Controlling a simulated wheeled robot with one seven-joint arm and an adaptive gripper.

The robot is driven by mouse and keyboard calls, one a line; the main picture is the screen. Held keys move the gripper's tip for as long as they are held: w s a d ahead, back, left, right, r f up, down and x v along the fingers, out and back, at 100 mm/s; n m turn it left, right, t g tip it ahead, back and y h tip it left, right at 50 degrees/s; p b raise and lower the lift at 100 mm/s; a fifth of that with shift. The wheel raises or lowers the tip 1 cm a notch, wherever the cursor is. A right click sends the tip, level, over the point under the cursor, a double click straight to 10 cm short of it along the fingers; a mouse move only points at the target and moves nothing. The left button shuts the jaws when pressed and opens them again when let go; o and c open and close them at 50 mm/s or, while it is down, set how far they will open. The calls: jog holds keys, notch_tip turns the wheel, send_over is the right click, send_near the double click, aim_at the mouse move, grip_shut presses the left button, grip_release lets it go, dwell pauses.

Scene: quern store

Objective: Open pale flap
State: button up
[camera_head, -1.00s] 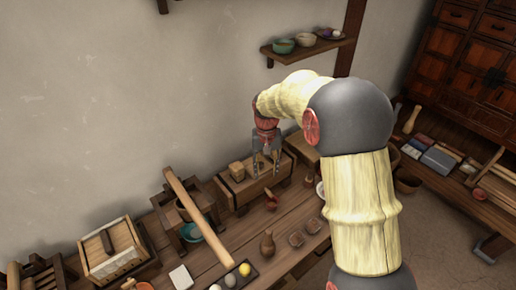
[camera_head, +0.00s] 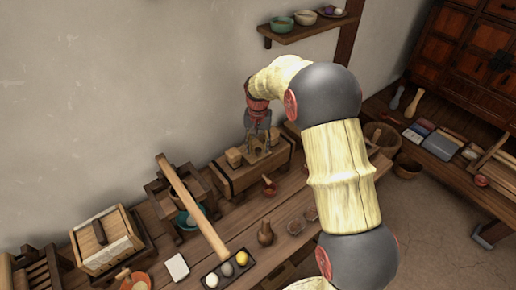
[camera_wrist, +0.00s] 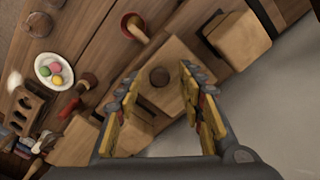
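A pale, square wooden panel with a dark round knob or hole (camera_wrist: 160,77) lies under my gripper (camera_wrist: 160,72) in the wrist view; it looks like the pale flap (camera_wrist: 182,62). I cannot tell whether the fingertips touch the panel. In the head view my gripper (camera_head: 259,150) points down over a long wooden box (camera_head: 240,180) on the bench; its fingers partly hide the top.
A wooden block (camera_wrist: 238,40) lies close beside the panel. A red cup with a wooden handle (camera_wrist: 134,26) and a plate of coloured balls (camera_wrist: 54,70) are near. In the head view a slanted wooden beam (camera_head: 190,205) stands left of the box. A wall shelf (camera_head: 305,30) hangs above.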

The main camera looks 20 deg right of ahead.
jog(key=shift+f, duration=0.1)
jog(key=shift+c, duration=0.9)
jog(key=c, duration=0.7)
grip_shut()
